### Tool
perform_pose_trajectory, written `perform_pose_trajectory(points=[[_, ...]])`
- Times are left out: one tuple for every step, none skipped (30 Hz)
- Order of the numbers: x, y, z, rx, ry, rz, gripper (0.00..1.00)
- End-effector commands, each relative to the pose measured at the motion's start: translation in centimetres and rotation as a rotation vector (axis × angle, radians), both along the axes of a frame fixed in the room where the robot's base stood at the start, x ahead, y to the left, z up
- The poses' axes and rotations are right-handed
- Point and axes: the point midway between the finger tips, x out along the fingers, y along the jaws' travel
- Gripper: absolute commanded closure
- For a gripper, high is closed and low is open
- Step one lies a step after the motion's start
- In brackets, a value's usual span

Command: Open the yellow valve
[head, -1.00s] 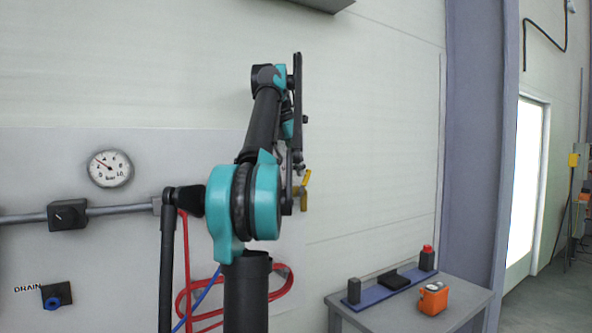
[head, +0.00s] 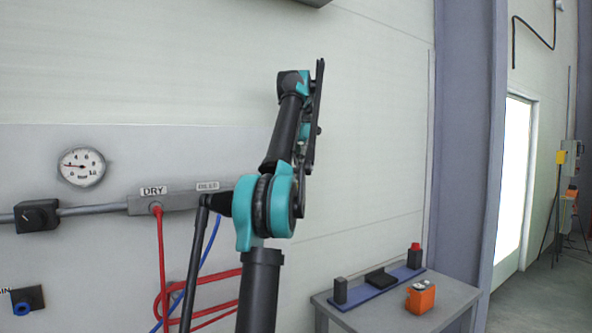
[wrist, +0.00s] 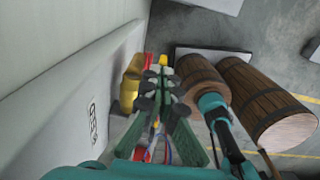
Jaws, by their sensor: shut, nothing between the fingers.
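My gripper (wrist: 158,78) shows in the wrist view with its green-sided fingers together and nothing between them. A yellow-gold part (wrist: 131,83) stands by the wall just left of the fingertips, and a small yellow piece (wrist: 163,61) shows just beyond them. I cannot tell which of these is the yellow valve, or whether the fingers touch either. In the head view my own arm hides the valve and most of the gripper.
Red (head: 163,255) and blue hoses hang below. A grey table (head: 390,317) holds an orange box (head: 420,297). Wooden barrels (wrist: 266,105) stand right of the gripper.

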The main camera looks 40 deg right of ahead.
Motion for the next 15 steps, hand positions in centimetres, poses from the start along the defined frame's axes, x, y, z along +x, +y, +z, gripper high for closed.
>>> perform_pose_trajectory(points=[[-0.1,-0.3,-0.2,0.0,0.0,-0.001,1.0],[-0.1,-0.4,-0.4,0.0,0.0,-0.001,1.0],[-0.1,-0.6,-0.6,-0.001,0.0,-0.001,1.0],[-0.1,-0.6,-0.7,-0.001,0.0,0.0,1.0],[-0.1,-0.7,-0.8,-0.001,0.0,0.0,1.0],[-0.2,-0.8,-1.0,-0.001,0.0,0.0,1.0],[-0.2,-0.9,-1.1,-0.001,0.0,0.0,1.0],[-0.2,-1.0,-1.2,-0.001,0.0,0.0,1.0],[-0.2,-1.1,-1.4,-0.001,0.0,0.0,1.0],[-0.2,-1.1,-1.4,-0.001,0.0,0.0,1.0],[-0.2,-1.2,-1.5,-0.001,0.0,0.0,1.0],[-0.2,-1.2,-1.6,-0.001,0.0,0.0,1.0],[-0.2,-1.3,-1.7,-0.001,0.0,0.0,1.0],[-0.2,-1.3,-1.8,-0.001,0.0,0.0,1.0],[-0.2,-1.3,-1.8,-0.001,0.0,0.0,1.0]])
